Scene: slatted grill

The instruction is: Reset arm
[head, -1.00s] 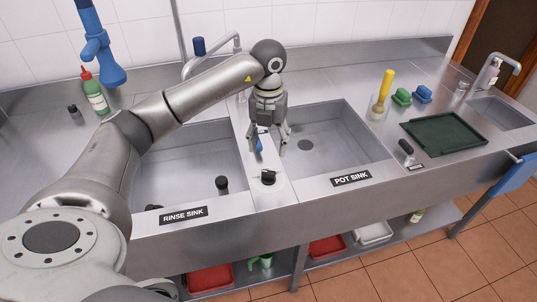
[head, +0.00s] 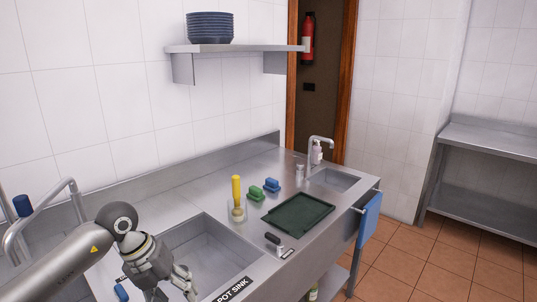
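My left arm comes in from the lower left in the head view. Its gripper (head: 175,291) points down near the left side of the pot sink (head: 216,248), at the bottom edge of the picture. The fingers are spread apart and nothing shows between them, though their lower parts are partly cut off. A small blue item (head: 121,292) is just left of the gripper. My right gripper is not in view.
A tall faucet (head: 68,190) stands behind my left arm. A yellow-handled brush (head: 236,190), green brush (head: 255,194), blue brush (head: 272,185) and dark green tray (head: 298,214) sit right of the sink. A shelf (head: 235,48) holds stacked dark plates (head: 210,27).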

